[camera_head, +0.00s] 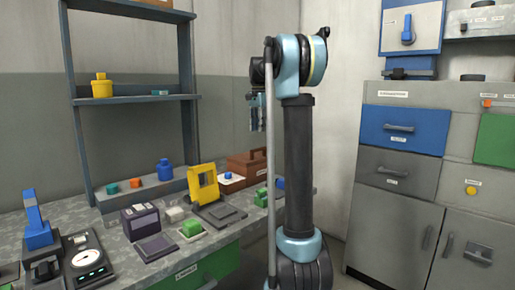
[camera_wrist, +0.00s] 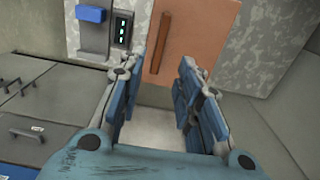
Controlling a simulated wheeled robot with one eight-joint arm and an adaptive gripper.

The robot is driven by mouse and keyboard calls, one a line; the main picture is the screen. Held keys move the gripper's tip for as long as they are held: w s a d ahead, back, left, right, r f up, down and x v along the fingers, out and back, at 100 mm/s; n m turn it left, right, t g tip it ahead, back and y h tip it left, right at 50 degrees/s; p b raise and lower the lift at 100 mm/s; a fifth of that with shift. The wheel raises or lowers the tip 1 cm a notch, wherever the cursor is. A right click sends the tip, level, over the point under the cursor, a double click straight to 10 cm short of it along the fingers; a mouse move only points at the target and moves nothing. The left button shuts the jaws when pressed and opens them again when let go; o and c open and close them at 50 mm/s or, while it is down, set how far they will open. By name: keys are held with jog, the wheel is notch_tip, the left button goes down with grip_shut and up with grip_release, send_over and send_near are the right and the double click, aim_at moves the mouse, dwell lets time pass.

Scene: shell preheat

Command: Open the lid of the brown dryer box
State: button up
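The brown dryer box (camera_head: 240,163) stands at the back right of the bench, with its top apparently closed. My arm hides its right end in the head view. In the wrist view, a brown panel (camera_wrist: 198,45) that looks like this box lies beyond my fingers, with a long darker bar (camera_wrist: 161,42) like a handle on it. My gripper (camera_wrist: 161,62) is open and empty, its two fingers apart on either side of the bar's line. It also shows in the head view (camera_head: 257,122), hanging above the box; I see no contact.
A grey panel (camera_wrist: 123,27) with small lights and a blue block (camera_wrist: 90,14) sit beside the brown panel. A yellow frame (camera_head: 203,183) and several small blocks crowd the bench (camera_head: 185,262). A shelf (camera_head: 140,99) stands behind, and grey cabinets (camera_head: 390,225) at right.

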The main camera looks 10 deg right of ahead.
aim_at(251, 153)
notch_tip(251, 153, down, 9)
jog(key=shift+f, duration=0.2)
jog(key=shift+c, duration=0.3)
grip_shut()
